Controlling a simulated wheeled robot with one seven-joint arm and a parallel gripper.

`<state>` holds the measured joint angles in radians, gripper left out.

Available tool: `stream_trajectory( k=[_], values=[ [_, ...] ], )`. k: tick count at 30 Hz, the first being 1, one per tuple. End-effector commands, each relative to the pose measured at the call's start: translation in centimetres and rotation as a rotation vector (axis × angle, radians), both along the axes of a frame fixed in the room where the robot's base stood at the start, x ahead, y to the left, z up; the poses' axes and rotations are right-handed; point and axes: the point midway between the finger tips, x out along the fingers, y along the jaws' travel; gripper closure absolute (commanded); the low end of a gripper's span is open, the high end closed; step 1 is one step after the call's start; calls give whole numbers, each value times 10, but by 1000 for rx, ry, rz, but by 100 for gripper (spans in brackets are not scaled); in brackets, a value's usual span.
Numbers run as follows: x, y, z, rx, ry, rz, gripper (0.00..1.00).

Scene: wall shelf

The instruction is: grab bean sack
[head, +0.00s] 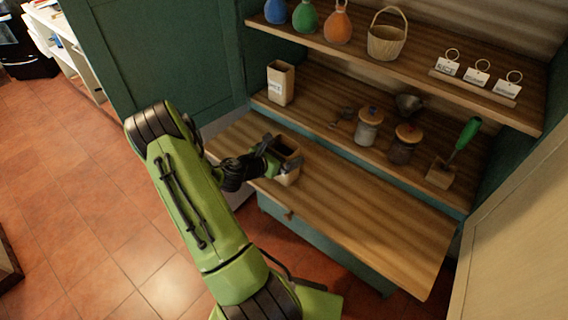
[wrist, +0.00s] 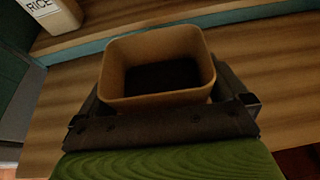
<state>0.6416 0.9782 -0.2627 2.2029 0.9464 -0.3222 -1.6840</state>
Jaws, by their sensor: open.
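A tan open-topped sack (head: 289,176) with dark contents, seemingly the bean sack, stands upright on the pull-out wooden board. My gripper (head: 279,156) is at the sack with its jaws open around it. In the wrist view, the sack (wrist: 158,102) sits between the dark fingers of my gripper (wrist: 162,108), its rim standing above them. Its label side does not show. Whether the fingers touch its sides, I cannot tell.
A white sack labelled RICE (wrist: 50,14) stands behind; it also shows in the head view (head: 280,84). Two lidded jars (head: 368,127) (head: 403,146) and a green-handled tool (head: 466,134) are on the middle shelf. The board (head: 380,222) is clear to the right.

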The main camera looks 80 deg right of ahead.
Motion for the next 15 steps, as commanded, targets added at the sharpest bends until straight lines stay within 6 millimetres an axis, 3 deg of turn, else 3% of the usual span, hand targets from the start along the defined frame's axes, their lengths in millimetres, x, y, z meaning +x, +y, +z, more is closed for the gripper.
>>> stream_trajectory(
  k=[7,15],
  values=[
    [-1,-3,-1,0,0,1,0],
    [-1,-3,-1,0,0,1,41]
  ],
)
